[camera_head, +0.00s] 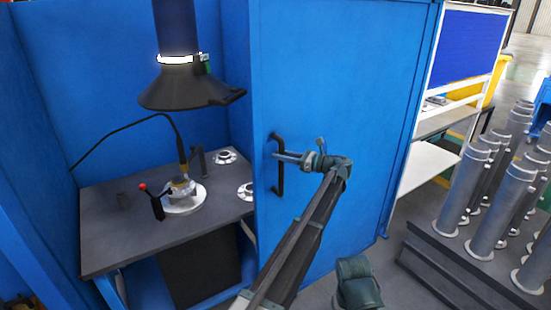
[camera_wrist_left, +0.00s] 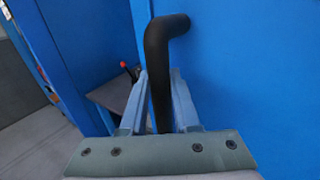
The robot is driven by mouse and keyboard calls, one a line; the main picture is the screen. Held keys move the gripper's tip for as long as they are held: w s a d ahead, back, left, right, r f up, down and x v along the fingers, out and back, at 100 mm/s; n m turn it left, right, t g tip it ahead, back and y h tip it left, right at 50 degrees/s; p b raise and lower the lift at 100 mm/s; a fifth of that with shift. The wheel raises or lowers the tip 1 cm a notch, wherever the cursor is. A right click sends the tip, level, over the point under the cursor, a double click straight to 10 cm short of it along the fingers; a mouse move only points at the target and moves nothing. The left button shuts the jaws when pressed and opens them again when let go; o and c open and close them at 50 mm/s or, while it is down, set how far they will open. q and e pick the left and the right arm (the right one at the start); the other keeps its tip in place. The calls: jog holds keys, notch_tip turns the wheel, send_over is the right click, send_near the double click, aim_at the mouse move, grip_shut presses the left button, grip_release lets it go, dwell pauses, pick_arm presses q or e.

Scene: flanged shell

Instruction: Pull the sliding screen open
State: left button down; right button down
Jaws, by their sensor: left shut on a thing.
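The sliding screen (camera_head: 350,90) is a tall blue panel that covers the right part of a blue booth. Its black bar handle (camera_head: 280,183) stands upright near the screen's left edge. My left gripper (camera_head: 277,156) is at the upper part of the handle and shut on it. In the left wrist view the handle (camera_wrist_left: 157,75) passes between the two fingers of the left gripper (camera_wrist_left: 158,85), with the blue screen (camera_wrist_left: 250,60) behind. My right gripper is not in view.
Left of the screen the booth is open, showing a dark worktable (camera_head: 110,225) with a flanged part (camera_head: 183,197) and a black hood (camera_head: 190,90) above. Right of the screen stand a white shelf (camera_head: 428,168) and several grey flanged tubes (camera_head: 487,205) on a dark platform.

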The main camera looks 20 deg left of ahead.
pick_arm(q)
jog(key=shift+w+d, duration=0.15)
jog(key=shift+d, duration=0.05)
jog(key=c, duration=0.7)
grip_release()
jog(key=shift+o, duration=0.2)
